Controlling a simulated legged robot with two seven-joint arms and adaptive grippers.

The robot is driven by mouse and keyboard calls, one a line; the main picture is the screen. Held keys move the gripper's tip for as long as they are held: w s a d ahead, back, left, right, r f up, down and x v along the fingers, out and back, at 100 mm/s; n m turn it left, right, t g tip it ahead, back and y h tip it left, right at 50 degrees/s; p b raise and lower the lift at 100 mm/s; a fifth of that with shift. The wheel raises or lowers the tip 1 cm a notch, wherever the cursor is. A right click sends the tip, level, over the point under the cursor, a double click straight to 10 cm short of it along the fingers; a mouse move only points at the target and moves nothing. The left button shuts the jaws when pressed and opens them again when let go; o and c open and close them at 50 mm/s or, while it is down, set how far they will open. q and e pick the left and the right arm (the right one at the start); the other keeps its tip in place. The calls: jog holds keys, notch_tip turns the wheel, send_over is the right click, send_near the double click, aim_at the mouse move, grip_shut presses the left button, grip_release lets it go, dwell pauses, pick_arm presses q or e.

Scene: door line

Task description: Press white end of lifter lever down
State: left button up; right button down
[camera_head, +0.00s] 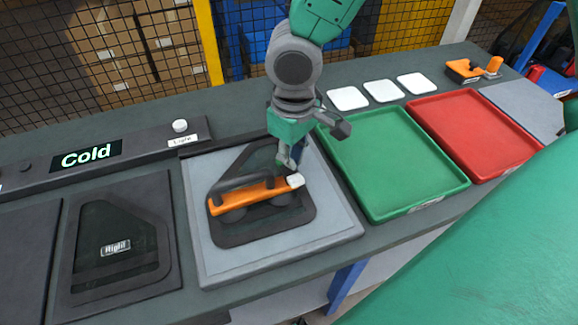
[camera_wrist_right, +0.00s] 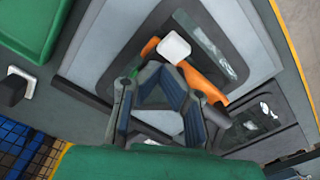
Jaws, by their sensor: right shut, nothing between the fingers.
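The orange lifter lever (camera_head: 245,194) lies across a dark door panel (camera_head: 300,209) on a light grey fixture plate (camera_head: 215,268). Its white end (camera_head: 295,180) points right. In the right wrist view the white end (camera_wrist_right: 174,47) and the orange bar (camera_wrist_right: 203,83) lie just beyond my fingers. My right gripper (camera_head: 288,165) reaches down from above, shut and empty, with its tips right by the white end. I cannot tell whether they touch it. The right gripper also shows in the wrist view (camera_wrist_right: 160,80). My left gripper is not in view.
A green tray (camera_head: 369,212) and a red tray (camera_head: 529,154) stand to the right, with white squares (camera_head: 382,91) behind them. A dark panel (camera_head: 118,282) lies at left, below a "Cold" display (camera_head: 87,154) and a white button (camera_head: 180,126). A mesh fence (camera_head: 235,45) stands behind.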

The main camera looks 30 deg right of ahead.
aim_at(292, 173)
jog(key=shift+a+f, duration=0.15)
jog(key=shift+f, duration=0.15)
jog(key=shift+f+b, duration=0.95)
jog(key=shift+f, duration=0.2)
dwell(0.6)
jog(key=shift+r, duration=0.1)
notch_tip(292, 173, up, 7)
jog(key=p, duration=0.7)
dwell(0.5)
